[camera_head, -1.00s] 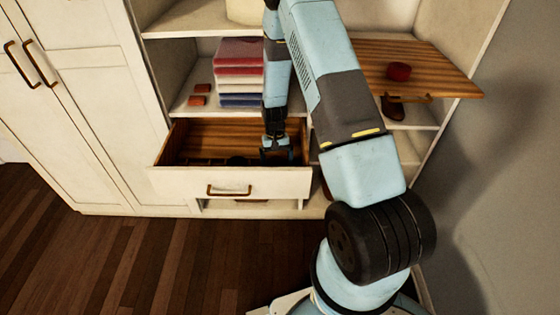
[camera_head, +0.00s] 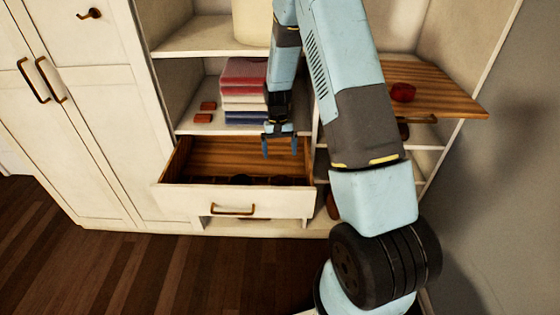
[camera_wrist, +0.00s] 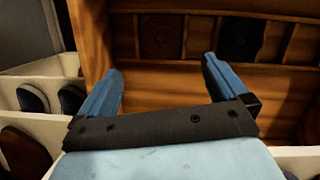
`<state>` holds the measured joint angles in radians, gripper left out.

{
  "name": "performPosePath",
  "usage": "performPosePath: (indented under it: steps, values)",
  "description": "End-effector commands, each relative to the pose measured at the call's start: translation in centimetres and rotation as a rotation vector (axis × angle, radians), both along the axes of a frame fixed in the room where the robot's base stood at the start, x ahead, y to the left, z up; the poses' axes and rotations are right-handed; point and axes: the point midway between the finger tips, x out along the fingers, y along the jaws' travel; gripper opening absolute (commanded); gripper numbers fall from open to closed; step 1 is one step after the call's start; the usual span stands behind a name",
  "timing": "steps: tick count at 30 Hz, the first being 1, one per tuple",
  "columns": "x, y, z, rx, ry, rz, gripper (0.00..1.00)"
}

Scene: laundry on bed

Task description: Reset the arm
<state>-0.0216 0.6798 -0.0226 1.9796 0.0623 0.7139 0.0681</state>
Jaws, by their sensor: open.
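My gripper (camera_head: 280,146) is open and empty in the head view, its two blue fingers pointing down above the open drawer (camera_head: 233,200). The drawer has a white front with a brown handle and a wooden inside. In the wrist view both fingers of my gripper (camera_wrist: 160,85) are spread wide with nothing between them. Behind them is the drawer's wooden inside (camera_wrist: 180,80), divided into compartments. One compartment holds a dark round item (camera_wrist: 160,35), and another holds a dark item (camera_wrist: 240,37).
A stack of folded cloths (camera_head: 243,92) lies on the shelf left of my arm. A wooden board (camera_head: 440,88) with a red item (camera_head: 403,92) sticks out at the right. Shoes (camera_wrist: 32,98) stand in white compartments. The floor (camera_head: 150,270) in front is clear.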

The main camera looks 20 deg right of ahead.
Motion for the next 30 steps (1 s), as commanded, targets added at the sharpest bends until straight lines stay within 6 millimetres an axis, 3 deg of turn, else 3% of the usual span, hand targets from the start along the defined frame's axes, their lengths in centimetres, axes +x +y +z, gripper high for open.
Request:
performPosePath:
  steps: [5,21,26,30]
  values:
    - [0.2,0.0,1.0,0.000,0.001,0.000,1.00]
    - [0.2,0.0,1.4,0.001,-0.004,0.001,1.00]
    - [-0.1,0.0,4.4,0.002,-0.038,0.006,1.00]
    - [-0.9,-0.1,8.8,0.004,-0.089,0.013,1.00]
